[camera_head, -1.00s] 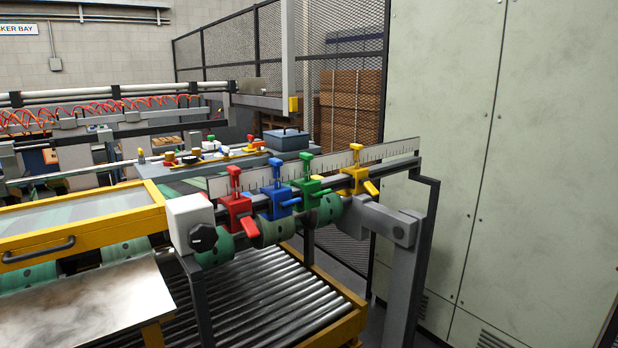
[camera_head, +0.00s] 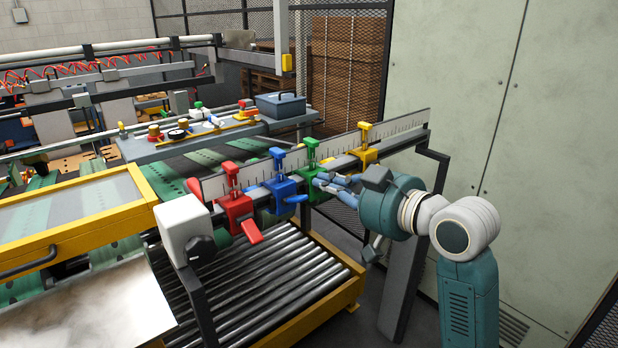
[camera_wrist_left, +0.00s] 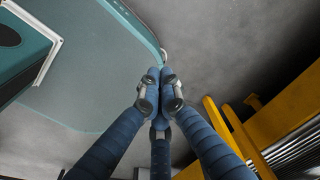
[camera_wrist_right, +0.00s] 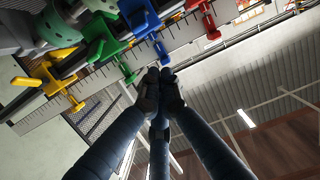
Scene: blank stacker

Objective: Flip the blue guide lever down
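The blue guide (camera_head: 281,188) sits on the ruled rail between the red guide (camera_head: 234,202) and the green guide (camera_head: 311,165). Its blue lever (camera_head: 297,199) sticks out roughly level to the right. My right gripper (camera_head: 320,180) is just right of it, in front of the green guide, whose lever it hides. In the right wrist view the blue guide (camera_wrist_right: 139,17) is above my right fingertips (camera_wrist_right: 160,76), which are together with nothing visible between them. My left gripper (camera_wrist_left: 160,75) shows only in its wrist view, fingers together and empty, away from the guides.
The yellow guide (camera_head: 364,150) is at the rail's right, near my right wrist. The red lever (camera_head: 251,232) slants down. A white block with a black knob (camera_head: 187,228) ends the rail at left. Rollers (camera_head: 265,275) lie below. A tall pale cabinet (camera_head: 520,130) stands at right.

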